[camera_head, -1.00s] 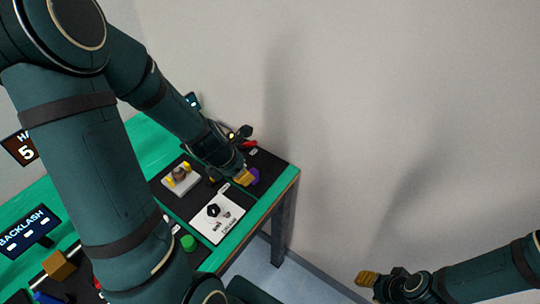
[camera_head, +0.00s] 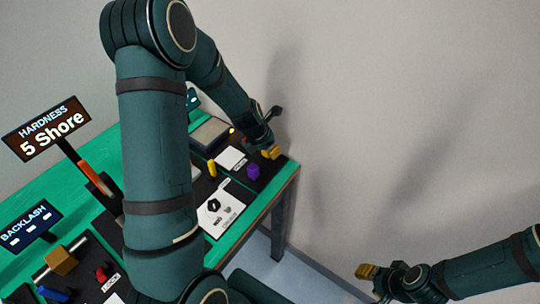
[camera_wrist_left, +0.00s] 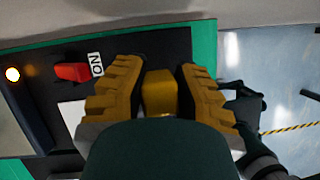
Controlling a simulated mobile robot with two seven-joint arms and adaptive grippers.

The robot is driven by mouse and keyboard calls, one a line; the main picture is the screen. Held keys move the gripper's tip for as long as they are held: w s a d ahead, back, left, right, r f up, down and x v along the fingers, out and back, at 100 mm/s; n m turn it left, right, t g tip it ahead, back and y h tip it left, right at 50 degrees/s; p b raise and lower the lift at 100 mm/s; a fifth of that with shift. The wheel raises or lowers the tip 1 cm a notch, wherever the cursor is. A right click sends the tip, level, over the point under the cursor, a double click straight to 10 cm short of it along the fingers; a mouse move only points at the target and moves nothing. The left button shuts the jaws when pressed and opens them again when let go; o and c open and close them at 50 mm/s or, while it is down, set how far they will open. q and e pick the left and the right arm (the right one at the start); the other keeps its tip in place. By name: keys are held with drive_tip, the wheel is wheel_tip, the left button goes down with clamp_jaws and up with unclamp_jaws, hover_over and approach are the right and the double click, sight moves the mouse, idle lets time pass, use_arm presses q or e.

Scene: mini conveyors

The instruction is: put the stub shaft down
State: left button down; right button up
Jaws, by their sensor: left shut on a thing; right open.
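My left gripper (camera_head: 271,153) is over the far right corner of the green-edged table, beyond a purple block. In the left wrist view its yellow ridged fingers (camera_wrist_left: 160,95) are shut on a small yellow piece, the stub shaft (camera_wrist_left: 160,90). Its lower part is hidden behind the gripper body, and I cannot tell whether it touches anything below. My right gripper (camera_head: 367,272) is open and empty, off to the right of the table, well away from it.
The purple block (camera_head: 253,172) stands on the dark mat near the right edge. Nearby are a yellow upright piece (camera_head: 212,169), a white card (camera_head: 219,214) and a grey tray (camera_head: 210,133). A red switch (camera_wrist_left: 71,72) lies beside an "ON" label. A wall stands close behind.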

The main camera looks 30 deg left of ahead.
sight(270, 160)
use_arm(q)
wheel_tip(270, 160, down, 3)
drive_tip(key=shift+s+r+b, duration=0.1)
drive_tip(key=shift+b, duration=0.3)
drive_tip(key=shift+w+f, duration=0.3)
drive_tip(key=shift+f, duration=0.05)
drive_tip(key=shift+r, duration=0.1)
drive_tip(key=c, duration=0.9)
unclamp_jaws()
drive_tip(key=shift+f, duration=0.2)
